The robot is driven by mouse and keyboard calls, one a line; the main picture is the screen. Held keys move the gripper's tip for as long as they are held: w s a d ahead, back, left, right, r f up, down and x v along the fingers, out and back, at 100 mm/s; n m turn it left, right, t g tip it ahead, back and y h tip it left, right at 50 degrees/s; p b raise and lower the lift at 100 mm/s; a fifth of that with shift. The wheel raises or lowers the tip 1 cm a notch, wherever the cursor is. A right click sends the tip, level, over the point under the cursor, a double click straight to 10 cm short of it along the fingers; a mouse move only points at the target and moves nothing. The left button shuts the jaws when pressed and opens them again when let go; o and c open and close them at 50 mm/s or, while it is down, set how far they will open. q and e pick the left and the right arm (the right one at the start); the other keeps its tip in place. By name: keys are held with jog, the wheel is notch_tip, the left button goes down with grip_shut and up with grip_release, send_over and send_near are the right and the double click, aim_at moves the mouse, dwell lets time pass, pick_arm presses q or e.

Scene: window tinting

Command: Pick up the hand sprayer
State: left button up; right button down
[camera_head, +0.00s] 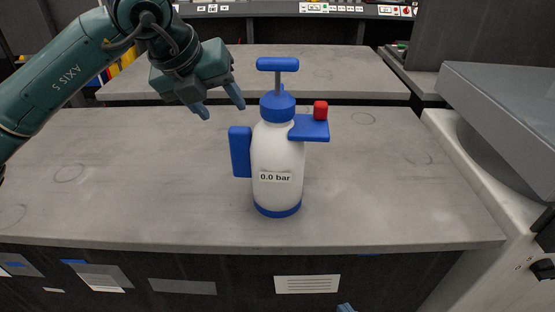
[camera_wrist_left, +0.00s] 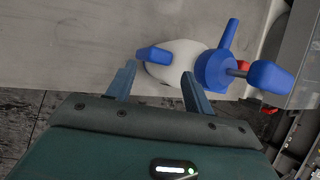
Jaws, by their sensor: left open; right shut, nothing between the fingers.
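The hand sprayer (camera_head: 277,160) stands upright on the grey worktop. It has a white bottle, blue pump handle, blue side handle (camera_head: 240,151), blue nozzle and red knob, and its label reads "0.0 bar". My left gripper (camera_head: 221,110) is open and empty, up and to the left of the sprayer, pointing down. In the left wrist view the sprayer (camera_wrist_left: 182,50) shows from above, with its side handle (camera_wrist_left: 153,54) ahead of the open fingertips, apart from them. Only a fingertip of my right gripper (camera_head: 346,307) shows at the bottom edge of the head view, below the worktop's front edge, holding nothing visible.
The worktop (camera_head: 120,190) is bare around the sprayer. A raised grey slab (camera_head: 505,115) on a white unit stands at the right. Another grey table (camera_head: 320,75) and a control panel (camera_head: 330,8) are behind. Labels mark the dark front below the worktop.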

aim_at(237, 127)
pick_arm(q)
jog(key=x, duration=0.8)
jog(key=shift+a, duration=0.1)
